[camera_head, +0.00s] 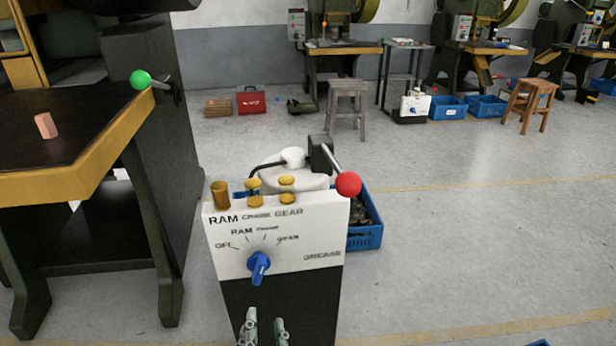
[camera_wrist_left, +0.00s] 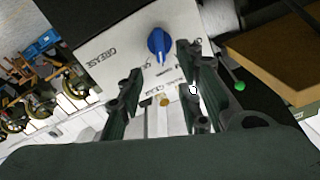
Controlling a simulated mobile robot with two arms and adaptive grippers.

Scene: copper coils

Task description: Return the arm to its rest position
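My left gripper (camera_head: 265,318) shows at the bottom of the head view, in front of a grease control box (camera_head: 235,215) with a white panel. Its two fingers are apart with nothing between them. In the left wrist view, the open fingers (camera_wrist_left: 161,62) point toward the white panel (camera_wrist_left: 115,48) and its blue knob (camera_wrist_left: 158,42). In the head view, the knob (camera_head: 258,265) stands above the fingertips, clear of them. I cannot tell exactly which mark the knob points at. My right gripper shows in neither view.
A red-balled lever (camera_head: 348,184) stands at the box's right. A blue crate (camera_head: 366,238) sits behind it. A press table (camera_head: 75,172) with a copper-coloured block (camera_head: 45,125) and a green-balled lever (camera_head: 141,80) is at left.

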